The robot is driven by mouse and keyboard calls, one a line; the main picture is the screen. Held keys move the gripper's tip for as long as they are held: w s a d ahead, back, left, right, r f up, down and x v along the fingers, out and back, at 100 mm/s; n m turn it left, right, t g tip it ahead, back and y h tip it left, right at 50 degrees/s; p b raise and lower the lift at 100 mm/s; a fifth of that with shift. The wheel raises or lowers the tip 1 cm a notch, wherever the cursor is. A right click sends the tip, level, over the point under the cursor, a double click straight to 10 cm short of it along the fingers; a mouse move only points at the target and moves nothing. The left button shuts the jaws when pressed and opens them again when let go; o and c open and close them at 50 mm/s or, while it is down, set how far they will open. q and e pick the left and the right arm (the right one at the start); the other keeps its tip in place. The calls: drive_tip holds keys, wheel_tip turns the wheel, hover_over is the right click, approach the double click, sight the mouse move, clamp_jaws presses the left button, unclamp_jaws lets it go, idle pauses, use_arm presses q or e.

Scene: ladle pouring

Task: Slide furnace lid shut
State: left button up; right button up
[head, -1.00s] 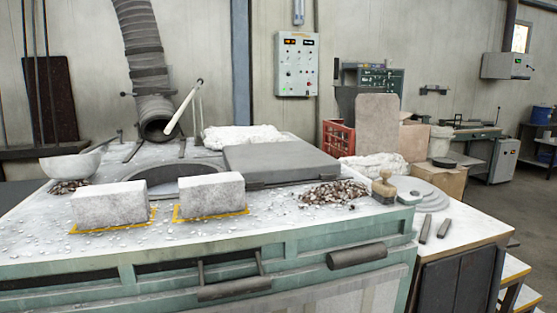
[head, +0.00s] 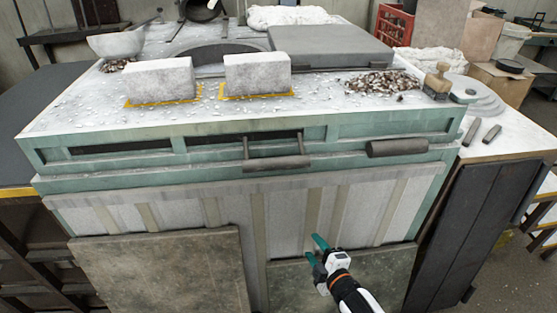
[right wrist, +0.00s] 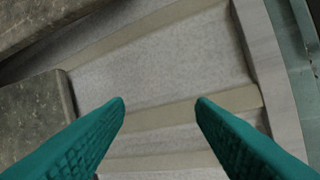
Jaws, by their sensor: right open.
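The furnace lid (head: 330,46) is a flat dark grey slab on the furnace top, to the right of the round furnace opening (head: 222,54). Part of the opening shows behind the two white blocks, so the lid does not cover it. My right gripper (head: 314,246) is low in front of the furnace's front panels, well below the top and apart from the lid. Its teal fingers are spread and empty in the right wrist view (right wrist: 160,103). My left gripper is not in view.
Two white blocks (head: 160,80) (head: 258,74) stand before the opening on yellow-marked spots. A scrap pile (head: 368,83) and a wooden-handled brush (head: 437,80) lie right of them. A bar handle (head: 277,163) and a dark cylinder (head: 398,147) stick out from the furnace front. A ladle bowl (head: 117,44) sits at left.

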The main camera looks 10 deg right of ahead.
sight(282, 169)
drive_tip(key=a+r+n+t+y, duration=0.2)
drive_tip(key=r+n, duration=0.1)
drive_tip(key=r, duration=0.7)
drive_tip(key=a+r+n+t+y, duration=0.2)
drive_tip(key=r+n, duration=0.1)
drive_tip(key=r, duration=0.7)
drive_tip(key=p+x, duration=0.2)
drive_tip(key=x, duration=1)
drive_tip(key=shift+f, duration=0.15)
drive_tip(key=shift+c, duration=0.3)
drive_tip(key=shift+a, duration=0.1)
clamp_jaws()
